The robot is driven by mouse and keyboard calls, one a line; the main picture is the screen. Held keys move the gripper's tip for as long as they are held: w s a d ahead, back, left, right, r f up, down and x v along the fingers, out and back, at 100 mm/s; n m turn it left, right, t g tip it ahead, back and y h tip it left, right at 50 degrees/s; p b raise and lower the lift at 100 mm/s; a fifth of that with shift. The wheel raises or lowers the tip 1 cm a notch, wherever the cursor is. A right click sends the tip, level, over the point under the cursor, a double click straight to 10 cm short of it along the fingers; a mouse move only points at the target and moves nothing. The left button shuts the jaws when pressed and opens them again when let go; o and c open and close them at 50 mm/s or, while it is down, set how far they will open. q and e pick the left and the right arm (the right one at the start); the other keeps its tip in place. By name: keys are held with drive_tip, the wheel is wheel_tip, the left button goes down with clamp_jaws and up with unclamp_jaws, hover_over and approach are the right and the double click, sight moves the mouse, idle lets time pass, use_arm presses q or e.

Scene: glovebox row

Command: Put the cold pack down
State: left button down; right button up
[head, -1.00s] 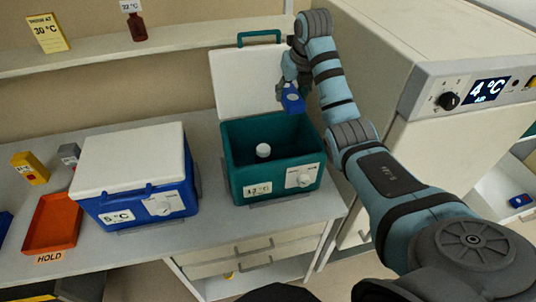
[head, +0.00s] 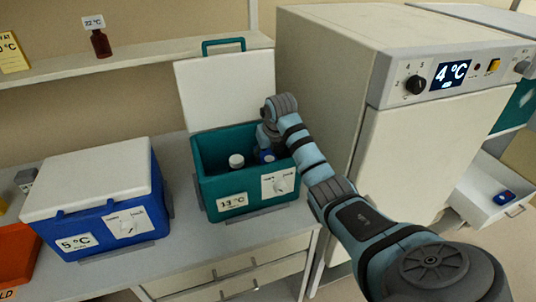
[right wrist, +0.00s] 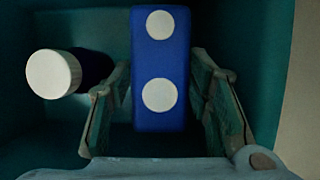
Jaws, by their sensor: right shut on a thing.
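The cold pack (right wrist: 160,68) is a blue block with two white dots, seen in the right wrist view between the two fingers of my right gripper (right wrist: 163,105). In the head view the pack (head: 267,156) shows only in part, low inside the open teal cooler (head: 212,185), which reads 13 °C. My right gripper (head: 268,140) is shut on it and reaches down into the cooler. A white-capped bottle (right wrist: 55,74) stands to the left of the pack; its cap also shows in the head view (head: 236,161). Whether the pack touches the floor is hidden. My left gripper is not in view.
A closed blue cooler (head: 95,190) reading 5 °C stands to the left. An orange tray (head: 18,255) lies at the far left. A fridge (head: 430,140) reading 4 °C stands at right, with an open drawer (head: 485,205) holding a blue item.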

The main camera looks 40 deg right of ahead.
drive_tip(key=shift+f, duration=0.15)
drive_tip(key=shift+w+f, duration=0.15)
drive_tip(key=shift+f, duration=0.4)
drive_tip(key=o, duration=1)
drive_tip(key=shift+o, duration=0.2)
drive_tip(key=shift+r, duration=0.1)
drive_tip(key=shift+r, duration=0.3)
drive_tip(key=v, duration=0.8)
drive_tip(key=shift+r, duration=0.35)
drive_tip(key=p+v, duration=0.2)
drive_tip(key=v, duration=0.2)
drive_tip(key=shift+p, duration=0.35)
